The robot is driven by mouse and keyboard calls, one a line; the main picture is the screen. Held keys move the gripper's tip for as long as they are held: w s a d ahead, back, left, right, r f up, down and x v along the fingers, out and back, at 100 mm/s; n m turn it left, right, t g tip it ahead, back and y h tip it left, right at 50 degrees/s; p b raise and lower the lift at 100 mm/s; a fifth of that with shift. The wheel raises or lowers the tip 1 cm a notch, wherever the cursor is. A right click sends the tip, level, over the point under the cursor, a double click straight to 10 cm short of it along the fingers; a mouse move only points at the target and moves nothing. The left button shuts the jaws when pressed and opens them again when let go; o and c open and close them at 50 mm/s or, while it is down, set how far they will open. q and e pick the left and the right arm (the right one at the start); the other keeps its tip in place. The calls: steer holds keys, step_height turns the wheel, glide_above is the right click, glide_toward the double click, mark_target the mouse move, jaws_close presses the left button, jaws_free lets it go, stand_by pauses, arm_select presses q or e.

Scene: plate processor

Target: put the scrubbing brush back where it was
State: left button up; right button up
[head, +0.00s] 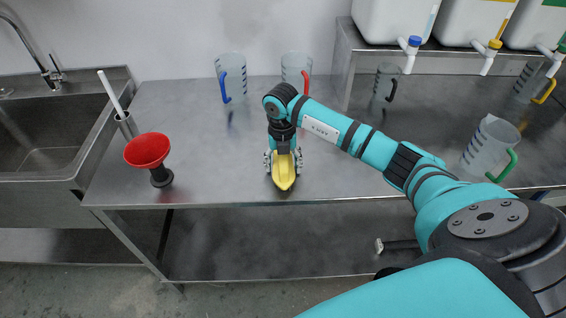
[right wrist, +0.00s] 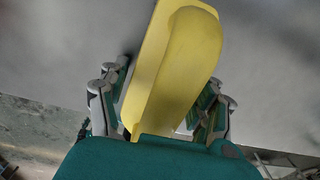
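The scrubbing brush appears to be the yellow, boat-shaped object (head: 284,178) near the front edge of the steel table, its pointed end toward me. It also fills the middle of the right wrist view (right wrist: 172,70). My right gripper (head: 283,160) reaches down over it, with one finger on each side. In the right wrist view the fingers (right wrist: 163,105) lie close against its sides and look shut on it. Its underside is hidden, and I cannot tell whether it rests on the table or is slightly raised. My left gripper is not in view.
A red funnel (head: 148,150) and a metal holder (head: 126,126) with a white stick (head: 109,92) stand left, beside the sink (head: 50,145). Blue-handled (head: 230,72) and red-handled (head: 296,68) jugs stand behind. A green-handled jug (head: 489,146) is right. The table's left-middle is clear.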

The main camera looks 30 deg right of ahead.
steer(key=shift+o, duration=0.7)
steer(key=shift+r, duration=0.65)
step_height(320, 180, up, 10)
steer(key=b, duration=0.2)
steer(key=shift+w+f+b, duration=0.15)
steer(key=shift+b, duration=0.2)
steer(key=shift+r, duration=0.7)
steer(key=shift+a, duration=0.1)
